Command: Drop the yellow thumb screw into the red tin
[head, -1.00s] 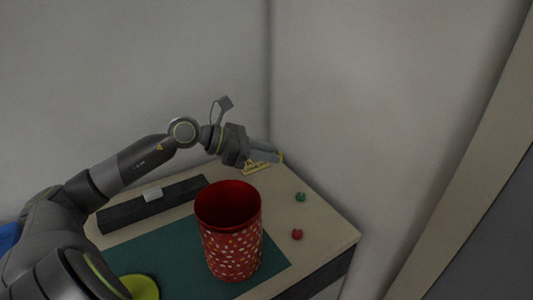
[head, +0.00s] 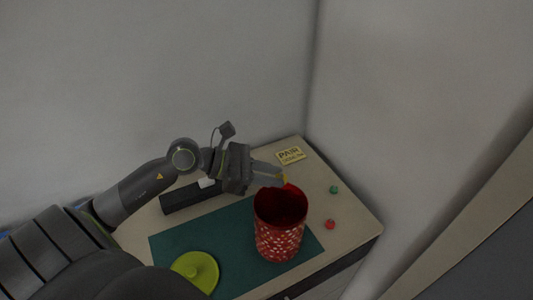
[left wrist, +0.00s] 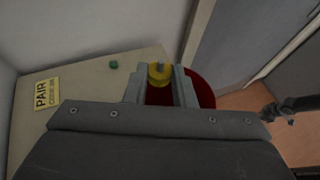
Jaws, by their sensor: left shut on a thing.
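The red tin (head: 279,240), with pale spots and an open top, stands upright on the teal mat. My left gripper (head: 277,178) is shut on the yellow thumb screw (head: 285,179) at the far rim of the tin. In the left wrist view the yellow thumb screw (left wrist: 159,74) sits between the fingertips, with the red tin (left wrist: 203,88) behind and below, mostly hidden by the gripper. I cannot tell whether the screw is fully inside the rim's outline. My right gripper is not in view.
A green screw (head: 334,189) and a red screw (head: 330,224) lie right of the tin. A yellow sign (head: 291,156) lies at the back. A lime lid (head: 196,270) rests on the teal mat (head: 170,249). A dark bar (head: 180,200) lies at the back left.

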